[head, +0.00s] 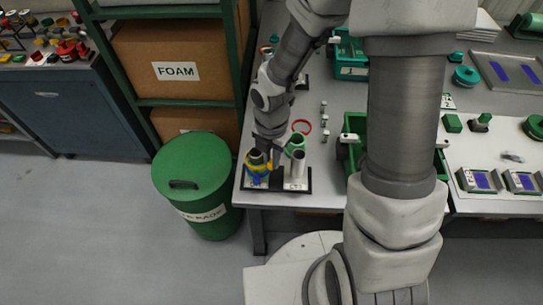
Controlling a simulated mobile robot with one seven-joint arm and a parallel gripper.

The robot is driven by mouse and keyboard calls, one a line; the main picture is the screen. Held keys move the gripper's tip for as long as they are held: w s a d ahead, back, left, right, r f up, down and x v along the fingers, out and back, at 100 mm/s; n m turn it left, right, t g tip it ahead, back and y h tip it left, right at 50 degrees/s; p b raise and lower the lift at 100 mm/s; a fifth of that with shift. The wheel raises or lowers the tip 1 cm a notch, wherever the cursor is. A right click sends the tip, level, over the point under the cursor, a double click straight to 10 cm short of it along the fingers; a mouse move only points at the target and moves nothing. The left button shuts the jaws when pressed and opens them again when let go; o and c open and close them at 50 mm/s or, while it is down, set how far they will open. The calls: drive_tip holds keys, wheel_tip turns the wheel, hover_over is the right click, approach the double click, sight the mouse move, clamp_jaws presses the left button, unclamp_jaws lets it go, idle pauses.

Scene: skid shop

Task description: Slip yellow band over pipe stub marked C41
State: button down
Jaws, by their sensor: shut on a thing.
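My gripper (262,152) points down at the near left corner of the workbench and is shut on the yellow band (258,170). The yellow band is at the upper part of the left front pipe stub (257,182); it looks around the stub, but I cannot tell if it is fully over it. Some blue shows beside the band. A pale stub (297,170) stands to the right, and a green ring (295,143) is behind it. The stubs stand on a dark base (276,187). Their markings are too small to read, so I cannot tell which is C41.
A green crate (353,125) stands farther right, partly hidden by my arm. A green lidded bin (196,172) and a shelf with a FOAM box (175,65) are left of the bench.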

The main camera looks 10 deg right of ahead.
drive_tip(key=shift+f, duration=0.4)
idle(0.7)
drive_tip(key=c, duration=0.8)
unclamp_jaws()
drive_tip(key=shift+o, duration=0.2)
drive_tip(key=shift+o, duration=0.8)
drive_tip(key=shift+r, duration=0.1)
wheel_tip(320, 180, up, 11)
drive_tip(key=p, duration=1.1)
